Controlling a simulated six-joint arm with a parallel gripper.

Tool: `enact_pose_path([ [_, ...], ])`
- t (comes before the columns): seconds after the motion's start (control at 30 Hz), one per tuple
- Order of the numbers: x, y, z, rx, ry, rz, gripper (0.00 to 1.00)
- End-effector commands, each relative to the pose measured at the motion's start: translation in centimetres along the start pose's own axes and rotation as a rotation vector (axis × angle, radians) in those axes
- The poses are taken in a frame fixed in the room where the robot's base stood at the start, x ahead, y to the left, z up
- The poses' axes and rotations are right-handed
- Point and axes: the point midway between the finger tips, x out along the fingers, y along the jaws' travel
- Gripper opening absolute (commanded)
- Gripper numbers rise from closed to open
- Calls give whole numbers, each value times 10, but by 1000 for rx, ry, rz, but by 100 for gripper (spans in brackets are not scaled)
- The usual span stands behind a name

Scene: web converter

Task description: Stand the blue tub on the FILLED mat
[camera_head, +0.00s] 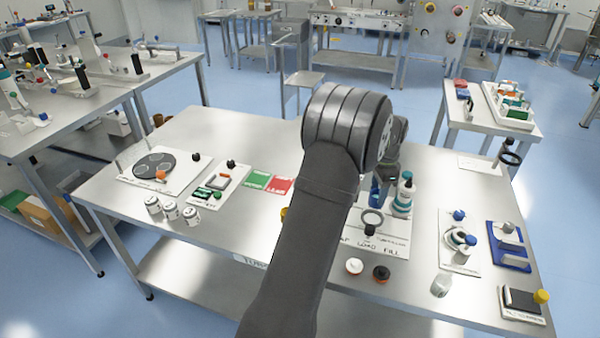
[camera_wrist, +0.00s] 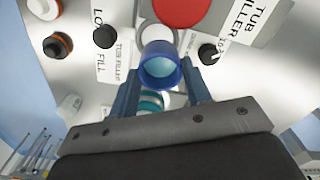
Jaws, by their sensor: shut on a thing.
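The blue tub (camera_wrist: 155,80) is between my gripper's two blue fingers (camera_wrist: 160,72) in the wrist view, with its open mouth and pale blue inside showing. My gripper is shut on it. In the head view my arm covers most of the gripper; a bit of blue shows at the tub filler, and I cannot tell finger from tub there. A green mat (camera_head: 258,180) and a red mat (camera_head: 280,185) lie side by side on the table, left of my arm. Their lettering is too small to read surely.
The tub filler board, lettered LOAD and FILL (camera_head: 385,247), carries a teal and white bottle (camera_head: 403,195). A white-topped knob (camera_head: 354,266) and a dark one (camera_head: 381,274) stand in front. White jars (camera_head: 171,210) stand left of the mats. Bare table lies in front of the mats.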

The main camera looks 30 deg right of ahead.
Motion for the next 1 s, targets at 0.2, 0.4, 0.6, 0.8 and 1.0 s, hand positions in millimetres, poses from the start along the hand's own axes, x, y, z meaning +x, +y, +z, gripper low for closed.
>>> enact_pose_path([
  [0.2,-24,-22,0,208,1,-2,21],
  [0.4,-47,-40,1,417,1,-3,21],
  [0.6,-60,-63,8,531,0,0,21],
  [0.8,-59,-104,28,459,0,-1,21],
  [1.0,-58,-134,46,405,0,0,21],
])
